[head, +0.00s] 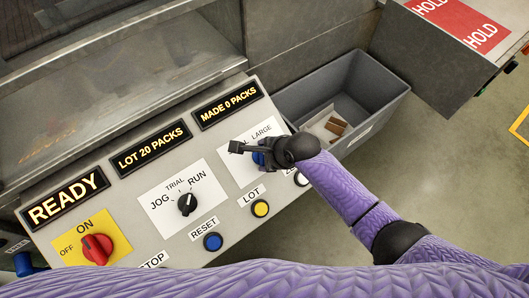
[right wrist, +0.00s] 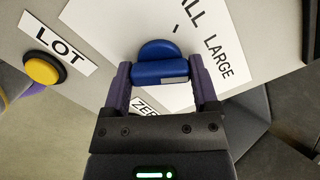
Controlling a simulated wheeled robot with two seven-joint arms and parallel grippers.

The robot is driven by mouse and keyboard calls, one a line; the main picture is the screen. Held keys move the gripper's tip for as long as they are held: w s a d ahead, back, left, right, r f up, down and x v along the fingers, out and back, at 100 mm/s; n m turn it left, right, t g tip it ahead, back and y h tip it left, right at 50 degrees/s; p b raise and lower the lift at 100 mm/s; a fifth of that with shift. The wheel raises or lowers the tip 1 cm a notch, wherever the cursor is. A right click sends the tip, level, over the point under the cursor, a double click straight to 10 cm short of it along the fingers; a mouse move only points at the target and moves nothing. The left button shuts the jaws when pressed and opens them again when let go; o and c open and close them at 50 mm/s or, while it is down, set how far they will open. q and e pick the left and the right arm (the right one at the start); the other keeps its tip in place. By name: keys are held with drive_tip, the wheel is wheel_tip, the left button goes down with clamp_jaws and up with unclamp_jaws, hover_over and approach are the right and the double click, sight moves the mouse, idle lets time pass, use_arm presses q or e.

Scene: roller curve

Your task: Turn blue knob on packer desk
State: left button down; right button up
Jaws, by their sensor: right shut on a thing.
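The blue knob (right wrist: 160,64) sits on a white label plate of the packer desk (head: 130,190), with the word LARGE and part of another word beside it. My right gripper (right wrist: 160,84) is shut on the blue knob, with one finger on each side of its bar. In the head view my right gripper (head: 257,153) reaches the knob from the right and hides most of it; a bit of blue (head: 258,158) shows. My left gripper is not in view.
Nearby are a yellow LOT button (head: 260,208), a blue RESET button (head: 212,241), a black JOG/TRIAL/RUN selector (head: 187,204) and a red switch (head: 97,248). Displays read READY, LOT 20 PACKS and MADE 0 PACKS. A grey bin (head: 385,88) stands beyond the desk's right edge.

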drive_tip(key=shift+c, duration=1)
drive_tip(key=shift+r+n+p, duration=0.15)
drive_tip(key=shift+n+p, duration=0.55)
drive_tip(key=shift+p, duration=0.35)
drive_tip(key=shift+n+g+p, duration=0.3)
drive_tip(key=shift+n+p, duration=0.35)
drive_tip(key=shift+n, duration=0.15)
drive_tip(key=n+p, duration=0.1)
drive_tip(key=n, duration=0.3)
drive_tip(key=shift+n, duration=0.3)
drive_tip(key=shift+n+g+h+p, duration=0.3)
drive_tip(key=shift+n+h+p, duration=0.1)
drive_tip(key=shift+n, duration=1.8)
